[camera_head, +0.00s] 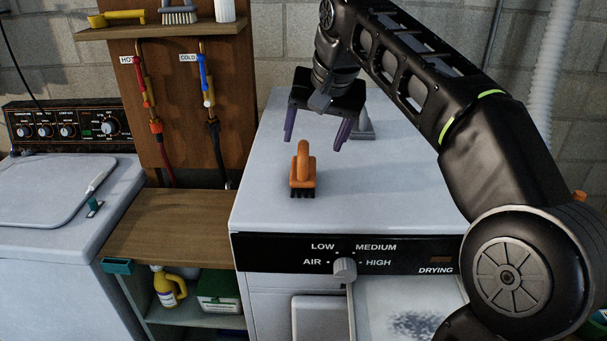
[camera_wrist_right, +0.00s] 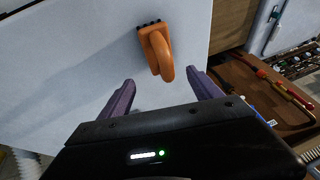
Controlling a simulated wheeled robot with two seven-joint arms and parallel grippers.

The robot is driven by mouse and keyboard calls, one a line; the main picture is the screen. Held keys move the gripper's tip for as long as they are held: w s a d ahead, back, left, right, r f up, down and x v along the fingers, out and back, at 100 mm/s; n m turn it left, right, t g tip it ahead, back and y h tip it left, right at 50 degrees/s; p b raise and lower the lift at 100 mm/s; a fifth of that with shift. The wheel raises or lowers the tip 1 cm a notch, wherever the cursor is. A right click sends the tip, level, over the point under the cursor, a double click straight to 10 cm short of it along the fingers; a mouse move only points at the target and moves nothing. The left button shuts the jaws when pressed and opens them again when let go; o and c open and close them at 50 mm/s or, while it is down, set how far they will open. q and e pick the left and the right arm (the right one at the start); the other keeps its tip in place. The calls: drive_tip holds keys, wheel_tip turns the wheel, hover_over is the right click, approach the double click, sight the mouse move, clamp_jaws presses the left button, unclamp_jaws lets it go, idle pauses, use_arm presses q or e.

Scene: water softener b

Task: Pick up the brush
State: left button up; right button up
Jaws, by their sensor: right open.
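An orange brush (camera_head: 303,172) with a looped handle and dark bristles sits on the white top of the dryer (camera_head: 400,190), bristles down near the front edge. In the right wrist view the brush (camera_wrist_right: 157,50) shows beyond the fingertips, a little right of the middle between them. My right gripper (camera_head: 317,135) is open and empty, above and behind the brush, with its purple fingers apart and not touching it. It also shows in the right wrist view (camera_wrist_right: 162,82). My left gripper is not in view.
A grey object (camera_head: 364,126) stands on the dryer behind my right gripper. Another brush (camera_head: 180,13) lies on the upper wooden shelf (camera_head: 160,31). A washer (camera_head: 60,240) stands at left, and a low shelf (camera_head: 165,232) lies between the machines. The dryer top around the orange brush is clear.

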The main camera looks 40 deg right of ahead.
sight(306, 162)
drive_tip(key=shift+b+x, duration=0.35)
drive_tip(key=shift+x, duration=0.65)
drive_tip(key=shift+r, duration=0.1)
drive_tip(key=shift+p+x, duration=0.45)
drive_tip(key=shift+x, duration=2.15)
drive_tip(key=shift+w+a, duration=0.1)
drive_tip(key=shift+r, duration=0.1)
drive_tip(key=shift+c, duration=0.5)
drive_tip(key=c, duration=1.5)
drive_tip(key=shift+r, duration=0.1)
